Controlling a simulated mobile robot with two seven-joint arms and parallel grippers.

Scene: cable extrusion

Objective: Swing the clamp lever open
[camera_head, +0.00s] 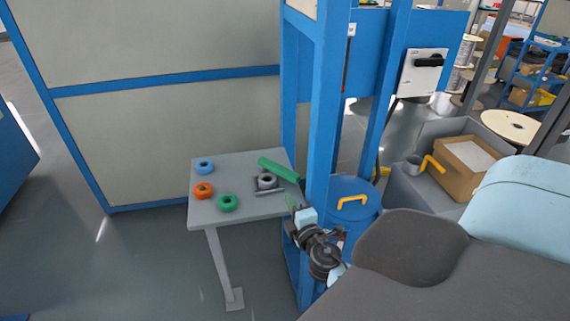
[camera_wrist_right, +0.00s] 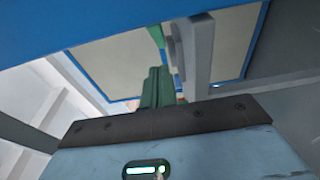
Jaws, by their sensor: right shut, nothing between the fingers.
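The green clamp lever (camera_head: 278,169) lies slanted above the grey clamp (camera_head: 266,182) at the right end of a small grey table. Its right end reaches close to the blue post. My right gripper (camera_head: 291,201) is just off the table's right edge, below the lever's right end. Its green fingers are together and hold nothing. In the right wrist view the shut fingers (camera_wrist_right: 156,86) point up, with a green piece, perhaps the lever (camera_wrist_right: 156,37), beyond them beside grey parts. Contact cannot be told. My left gripper is not in view.
A blue post (camera_head: 321,110) stands right beside my right gripper. A blue drum (camera_head: 352,190) with a yellow handle is behind it. Floor left of the table is free.

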